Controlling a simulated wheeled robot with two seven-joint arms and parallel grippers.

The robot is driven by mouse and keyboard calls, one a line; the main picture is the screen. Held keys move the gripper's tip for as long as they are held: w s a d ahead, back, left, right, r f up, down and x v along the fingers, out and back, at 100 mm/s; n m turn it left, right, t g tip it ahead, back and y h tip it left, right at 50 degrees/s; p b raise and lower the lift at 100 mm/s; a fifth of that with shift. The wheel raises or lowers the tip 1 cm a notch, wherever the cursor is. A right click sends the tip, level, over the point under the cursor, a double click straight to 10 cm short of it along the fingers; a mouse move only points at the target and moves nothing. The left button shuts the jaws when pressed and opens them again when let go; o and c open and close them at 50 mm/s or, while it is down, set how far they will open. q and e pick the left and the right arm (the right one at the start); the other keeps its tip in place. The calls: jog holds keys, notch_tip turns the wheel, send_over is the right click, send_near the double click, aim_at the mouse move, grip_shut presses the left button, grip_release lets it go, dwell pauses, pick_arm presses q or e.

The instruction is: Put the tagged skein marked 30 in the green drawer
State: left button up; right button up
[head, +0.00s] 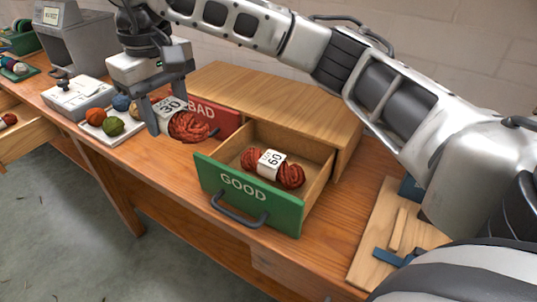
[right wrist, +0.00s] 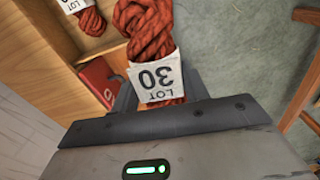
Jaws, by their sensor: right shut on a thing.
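The rust-red skein tagged 30 (head: 189,127) is held in my right gripper (head: 168,112), above the workbench and in front of the red BAD drawer (head: 215,118). The green drawer marked GOOD (head: 240,196) is pulled open, to the right of the gripper. A second rust-red skein tagged 60 (head: 288,174) lies inside it; part of it shows in the right wrist view (right wrist: 92,20). My left gripper is not in view.
The wooden drawer cabinet (head: 270,90) stands behind the drawers. A white tray with several wool balls (head: 112,126), a grey device (head: 78,97) and another open wooden drawer (head: 22,138) are at left. A wooden board with blue parts (head: 385,240) lies at right.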

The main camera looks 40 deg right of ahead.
jog(key=s+d+f+n+p, duration=0.15)
jog(key=s+d, duration=0.25)
jog(key=d, duration=0.6)
jog(key=d+f, duration=0.1)
jog(key=f, duration=0.2)
jog(key=s+d+f, duration=0.1)
jog(key=f, duration=0.1)
jog(key=s+d+f+p, duration=0.1)
jog(key=f, duration=0.2)
jog(key=shift+s+d+f, duration=0.25)
jog(key=shift+f, duration=0.05)
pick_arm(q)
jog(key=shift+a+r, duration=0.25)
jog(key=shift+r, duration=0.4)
pick_arm(e)
jog(key=shift+f, duration=0.2)
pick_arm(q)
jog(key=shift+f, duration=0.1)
pick_arm(e)
jog(key=shift+f, duration=0.1)
jog(key=shift+f+b, duration=0.15)
jog(key=shift+b, duration=0.15)
jog(key=o, duration=1)
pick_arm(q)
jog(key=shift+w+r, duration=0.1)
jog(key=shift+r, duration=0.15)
